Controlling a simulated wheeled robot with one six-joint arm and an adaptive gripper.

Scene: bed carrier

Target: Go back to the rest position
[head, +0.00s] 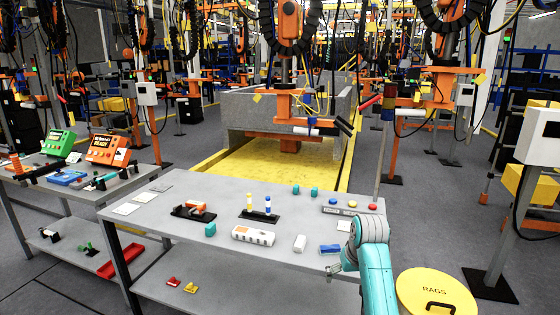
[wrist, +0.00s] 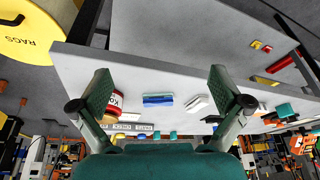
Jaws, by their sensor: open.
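My teal arm (head: 374,270) rises at the lower right of the head view, at the front right edge of the grey workbench. My gripper (head: 336,269) shows there as a small dark shape. In the wrist view my gripper (wrist: 160,75) has its two dark green fingers spread wide, with nothing between them. The grey workbench (wrist: 180,40) is seen upside down beyond the fingers. A blue block (wrist: 158,99) and a white block (wrist: 197,104) lie on it, apart from the fingers. A red-and-white can (wrist: 115,104) shows partly behind one finger.
A yellow RAGS bin (head: 437,292) stands right of my arm. A second table (head: 50,190) stands at left.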

